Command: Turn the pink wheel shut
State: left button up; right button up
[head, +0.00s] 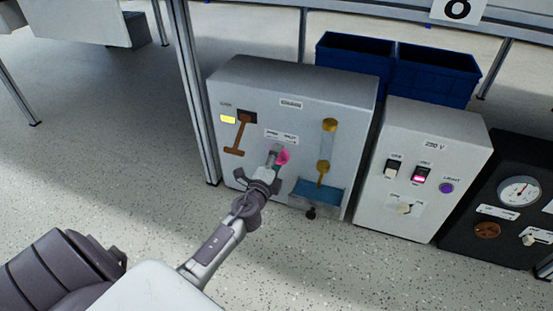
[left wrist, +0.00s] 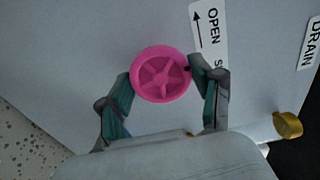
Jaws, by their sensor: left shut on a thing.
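The pink wheel (head: 284,156) is on the front of the grey box (head: 300,80), mostly hidden behind my gripper in the head view. In the left wrist view the whole round face of the pink wheel (left wrist: 162,74) shows, with spokes and a hub. My left gripper (head: 274,160) reaches it from the front. In the left wrist view, the fingers of my left gripper (left wrist: 161,80) press on opposite sides of its rim, shut on it. A white label (left wrist: 210,38) with an arrow and "OPEN" sits to its right. My right gripper is not in view.
The grey box also has a brown lever (head: 239,134), a yellow light (head: 228,119) and a sight glass with brass fittings (head: 330,125). A white switch box (head: 430,140) and a black gauge box (head: 490,170) stand to the right. Blue bins (head: 435,72) are behind.

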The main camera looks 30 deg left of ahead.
aim_at(281, 124)
pick_arm(q)
jog(key=shift+m, duration=0.8)
jog(key=o, duration=1.1)
jog(key=shift+d, duration=0.1)
jog(key=shift+o, duration=0.2)
jog(key=shift+r, duration=0.1)
notch_tip(281, 124, up, 10)
jog(key=shift+f, duration=0.15)
jog(key=shift+r, duration=0.35)
jog(key=shift+w+f, duration=0.1)
